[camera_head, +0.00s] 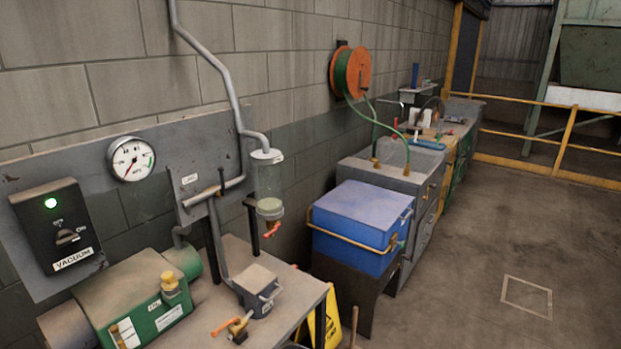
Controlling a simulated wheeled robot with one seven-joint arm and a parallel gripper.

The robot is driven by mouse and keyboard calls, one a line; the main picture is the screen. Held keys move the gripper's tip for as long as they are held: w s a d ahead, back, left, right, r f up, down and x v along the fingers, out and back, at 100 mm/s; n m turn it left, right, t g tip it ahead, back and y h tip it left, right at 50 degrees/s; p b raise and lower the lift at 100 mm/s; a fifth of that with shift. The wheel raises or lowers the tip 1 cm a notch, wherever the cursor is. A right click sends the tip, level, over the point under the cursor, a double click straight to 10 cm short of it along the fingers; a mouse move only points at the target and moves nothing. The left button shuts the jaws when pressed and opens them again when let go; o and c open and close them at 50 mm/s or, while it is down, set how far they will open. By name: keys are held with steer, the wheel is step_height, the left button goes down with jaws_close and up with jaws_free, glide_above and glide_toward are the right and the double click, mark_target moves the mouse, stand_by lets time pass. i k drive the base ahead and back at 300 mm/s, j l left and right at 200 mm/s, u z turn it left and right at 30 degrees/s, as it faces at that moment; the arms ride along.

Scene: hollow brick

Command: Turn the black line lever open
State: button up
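A small dark upright handle (222,179) stands on the grey pipe (212,193) in front of the wall panel, left of a clear cylindrical jar (268,178). It looks like the black line lever. It is small here, and I cannot tell its exact setting. A vertical pipe (217,240) runs down from there to a grey box (257,289) on the bench. My gripper is not in view.
A green pump (128,290) and an orange-handled valve (238,326) sit on the bench (203,310). Another orange lever (272,230) hangs below the jar. A vacuum switch box (52,226) and gauge (130,159) are on the panel. A blue cooler (360,220) stands right; floor is clear further right.

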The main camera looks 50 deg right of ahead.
mark_target(222, 182)
steer(key=z, duration=0.9)
steer(key=i+l+u, duration=0.2)
steer(key=u, duration=0.25)
steer(key=i+l+u, duration=0.2)
steer(key=l+u, duration=0.2)
steer(key=i+l+u, duration=0.1)
steer(key=l+u, duration=0.35)
steer(key=i+l+u, duration=0.1)
steer(key=l+u, duration=0.2)
steer(key=u, duration=0.15)
